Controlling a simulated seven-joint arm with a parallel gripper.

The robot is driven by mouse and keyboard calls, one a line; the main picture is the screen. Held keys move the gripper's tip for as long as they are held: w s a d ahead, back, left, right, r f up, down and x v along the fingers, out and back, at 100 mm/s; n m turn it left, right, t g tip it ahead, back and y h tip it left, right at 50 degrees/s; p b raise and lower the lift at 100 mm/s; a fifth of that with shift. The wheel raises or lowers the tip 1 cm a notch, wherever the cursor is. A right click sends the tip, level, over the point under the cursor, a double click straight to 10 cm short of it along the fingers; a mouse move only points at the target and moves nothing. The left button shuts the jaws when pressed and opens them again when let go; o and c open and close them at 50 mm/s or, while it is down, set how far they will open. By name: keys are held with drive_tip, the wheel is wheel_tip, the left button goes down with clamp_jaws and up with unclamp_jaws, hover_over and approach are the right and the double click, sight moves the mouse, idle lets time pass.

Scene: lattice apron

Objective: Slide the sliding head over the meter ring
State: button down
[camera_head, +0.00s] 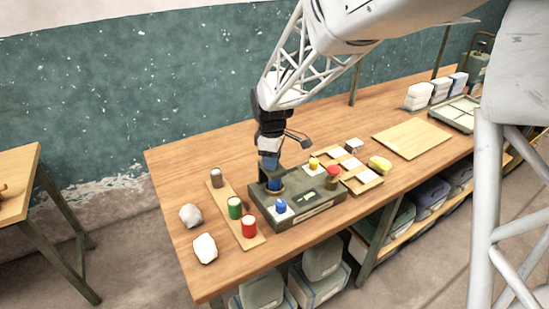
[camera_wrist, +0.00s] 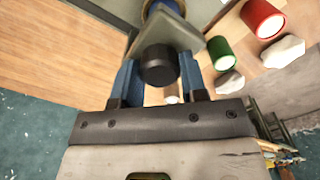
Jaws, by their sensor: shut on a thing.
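My gripper (camera_head: 270,163) points down over the left rear of a dark green meter box (camera_head: 318,208) on the workbench. In the wrist view its two blue fingers (camera_wrist: 157,82) are shut on a round black knob (camera_wrist: 157,62), which I take as part of the sliding head. A grey-green surface (camera_wrist: 188,40) lies just beyond the knob, with a blue round part (camera_wrist: 165,8) at the frame's top edge. In the head view a blue piece with a tan rim (camera_head: 275,185) sits under the fingers. I cannot tell whether it is the meter ring or touches the knob.
A blue knob (camera_head: 281,206) stands at the box's front and a red one (camera_head: 333,172) at its back right. A wooden strip (camera_head: 221,203) left of the box holds green (camera_head: 235,208) and red (camera_head: 249,226) cans. White lumps (camera_head: 204,248) lie farther left. A wooden board (camera_head: 411,139) lies right.

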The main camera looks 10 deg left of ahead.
drive_tip(key=c, duration=0.7)
unclamp_jaws()
drive_tip(key=shift+s+a, duration=0.1)
drive_tip(key=shift+s, duration=0.05)
drive_tip(key=shift+o, duration=0.2)
drive_tip(key=shift+r, duration=3.9)
